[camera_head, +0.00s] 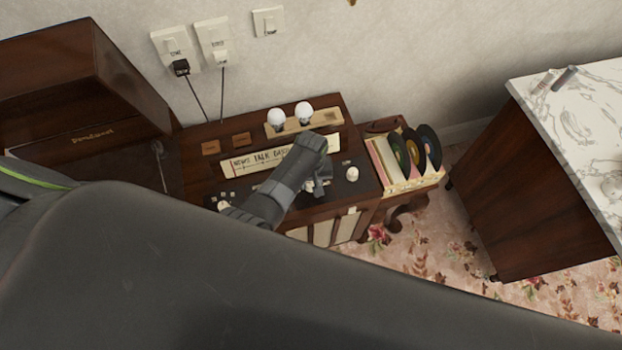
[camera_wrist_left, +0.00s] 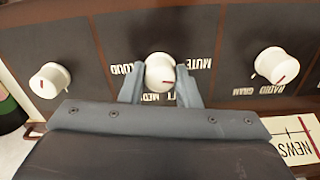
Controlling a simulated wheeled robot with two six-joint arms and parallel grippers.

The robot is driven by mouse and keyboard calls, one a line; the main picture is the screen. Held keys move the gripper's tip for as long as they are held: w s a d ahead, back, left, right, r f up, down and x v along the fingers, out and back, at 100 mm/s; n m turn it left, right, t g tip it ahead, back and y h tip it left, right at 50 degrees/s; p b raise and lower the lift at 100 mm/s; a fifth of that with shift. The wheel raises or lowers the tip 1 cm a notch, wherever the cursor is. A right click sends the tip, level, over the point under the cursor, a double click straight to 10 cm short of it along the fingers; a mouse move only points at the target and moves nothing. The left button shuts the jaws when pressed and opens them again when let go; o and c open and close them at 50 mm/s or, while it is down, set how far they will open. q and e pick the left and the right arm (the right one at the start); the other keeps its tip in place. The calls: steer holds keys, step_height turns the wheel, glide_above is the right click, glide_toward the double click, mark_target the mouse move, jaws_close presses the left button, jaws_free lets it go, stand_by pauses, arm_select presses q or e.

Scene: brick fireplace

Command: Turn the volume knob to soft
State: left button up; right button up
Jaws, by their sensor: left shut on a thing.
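The volume knob (camera_wrist_left: 160,72) is a round white knob with a red mark on the brown radio panel. In the left wrist view it sits between the fingers of my left gripper (camera_wrist_left: 160,86), which is shut on it. The red mark is toward the lower right of the knob. Upside-down labels surround it: LOUD at left, MUTE at right, MED partly covered below. The soft label is mostly hidden by a finger. In the head view my left gripper (camera_head: 318,186) reaches down to the radio (camera_head: 205,172) and hides the knob. My right gripper is not in view.
White knobs flank it on the panel: one at the right (camera_head: 352,173) in the head view and one labelled RADIO GRAM (camera_wrist_left: 277,65) in the wrist view. Two light bulbs (camera_head: 290,115) stand behind. A record rack (camera_head: 400,183) and a marble-topped cabinet (camera_head: 575,120) are at right.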

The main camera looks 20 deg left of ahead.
arm_select(q)
steer(key=m+p, duration=0.2)
steer(key=m, duration=0.2)
steer(key=shift+r+m, duration=0.15)
steer(key=shift+m, duration=0.15)
steer(key=m+p, duration=0.2)
steer(key=m, duration=0.3)
steer(key=shift+m, duration=0.3)
steer(key=o, duration=1)
